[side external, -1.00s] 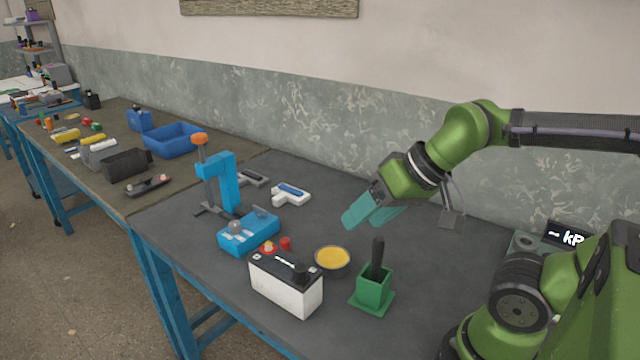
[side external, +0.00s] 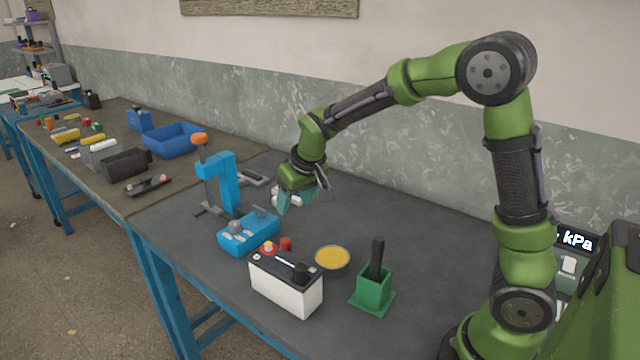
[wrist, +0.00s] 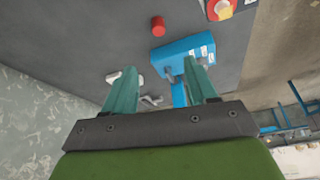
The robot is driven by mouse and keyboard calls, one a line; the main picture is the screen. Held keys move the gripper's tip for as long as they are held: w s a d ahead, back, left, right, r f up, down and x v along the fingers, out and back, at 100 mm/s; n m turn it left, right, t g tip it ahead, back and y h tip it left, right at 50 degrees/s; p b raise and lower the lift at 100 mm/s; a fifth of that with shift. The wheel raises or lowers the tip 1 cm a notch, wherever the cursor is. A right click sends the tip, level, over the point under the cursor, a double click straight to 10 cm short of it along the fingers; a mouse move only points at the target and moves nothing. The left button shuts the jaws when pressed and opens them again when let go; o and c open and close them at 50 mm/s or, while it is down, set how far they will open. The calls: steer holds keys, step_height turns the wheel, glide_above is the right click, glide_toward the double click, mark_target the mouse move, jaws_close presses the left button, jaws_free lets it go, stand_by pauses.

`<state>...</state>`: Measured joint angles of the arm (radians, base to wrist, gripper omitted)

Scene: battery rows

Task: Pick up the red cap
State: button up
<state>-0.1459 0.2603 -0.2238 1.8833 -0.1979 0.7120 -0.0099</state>
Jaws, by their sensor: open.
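The red cap (side external: 286,243) is a small red cylinder standing on the dark bench top, just behind the white battery (side external: 285,286) and beside the blue tester-like block (side external: 248,233). In the wrist view the red cap (wrist: 158,27) stands clear on the bench, beyond the fingertips and roughly between them. My gripper (side external: 299,203) is open and empty, above the bench and behind the cap. Its two teal fingers (wrist: 160,68) are spread apart in the wrist view. The cap is apart from both fingers.
A tall blue press-like stand (side external: 222,185) with an orange knob rises left of my gripper. A bowl of yellow stuff (side external: 332,258) and a green holder (side external: 373,291) with a black handle stand right of the cap. The bench's back right is clear.

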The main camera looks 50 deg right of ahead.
glide_above(286, 241)
steer(key=s, duration=0.1)
steer(key=f, duration=0.9)
steer(key=shift+s+a+f, duration=0.15)
steer(key=shift+a+f, duration=0.05)
steer(key=shift+f, duration=0.05)
steer(key=shift+s+x, duration=0.15)
steer(key=shift+x, duration=1.2)
steer(key=shift+s+x, duration=0.2)
steer(key=shift+x, duration=1.1)
steer(key=shift+f, duration=0.1)
jaws_close()
